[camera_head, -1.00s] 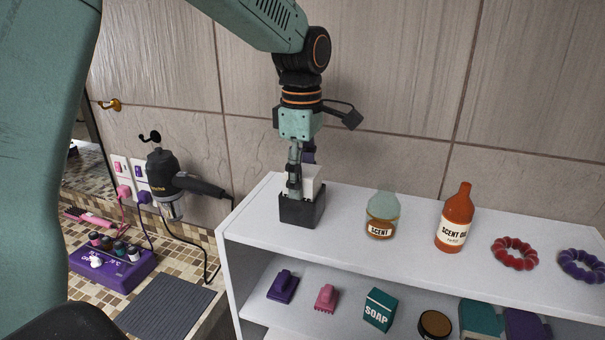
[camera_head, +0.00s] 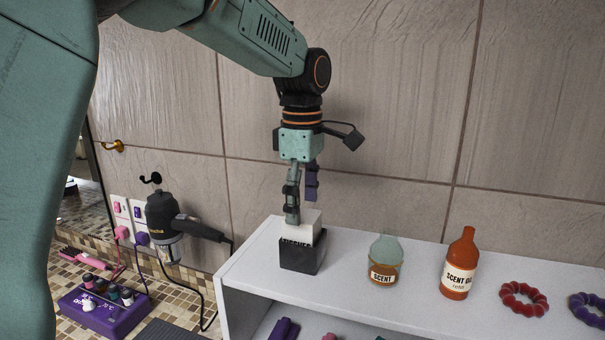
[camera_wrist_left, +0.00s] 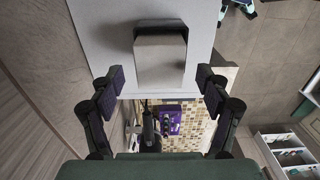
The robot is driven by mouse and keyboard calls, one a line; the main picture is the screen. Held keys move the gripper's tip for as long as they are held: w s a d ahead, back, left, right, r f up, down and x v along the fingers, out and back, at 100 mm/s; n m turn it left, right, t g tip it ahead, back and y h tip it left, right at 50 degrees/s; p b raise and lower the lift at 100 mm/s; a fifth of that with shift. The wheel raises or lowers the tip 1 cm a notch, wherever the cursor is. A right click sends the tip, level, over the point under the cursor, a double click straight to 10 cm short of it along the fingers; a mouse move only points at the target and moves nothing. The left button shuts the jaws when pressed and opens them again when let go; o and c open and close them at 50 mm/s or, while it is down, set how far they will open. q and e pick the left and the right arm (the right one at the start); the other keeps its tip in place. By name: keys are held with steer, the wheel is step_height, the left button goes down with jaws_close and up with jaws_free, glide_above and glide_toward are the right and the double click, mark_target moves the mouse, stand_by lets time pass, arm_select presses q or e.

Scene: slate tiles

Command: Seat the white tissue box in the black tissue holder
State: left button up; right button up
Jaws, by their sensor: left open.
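The white tissue box (camera_head: 305,224) stands upright inside the black tissue holder (camera_head: 302,258) on the white shelf top. Its upper part sticks out above the rim, and its dark lettering is partly cut off by the holder. My left gripper (camera_head: 302,205) is open just above the box, with one finger in front of the box's left part in the head view. In the left wrist view, the box top (camera_wrist_left: 160,62) lies ahead of the spread fingers (camera_wrist_left: 160,82), with nothing between them. The holder's dark edge (camera_wrist_left: 160,24) shows beyond it. My right gripper is not in view.
A scent jar (camera_head: 384,262), an orange scent oil bottle (camera_head: 460,264) and two beaded rings, red (camera_head: 524,300) and purple (camera_head: 588,309), stand right of the holder. A hair dryer (camera_head: 165,222) hangs on the wall at left. The shelf between holder and jar is clear.

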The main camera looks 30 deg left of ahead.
arm_select(q)
step_height(320, 180, up, 7)
steer(key=shift+s+d+f, duration=0.1)
steer(key=shift+d+f, duration=0.05)
steer(key=shift+a+r, duration=0.2)
steer(key=shift+r, duration=0.5)
steer(key=shift+d, duration=0.2)
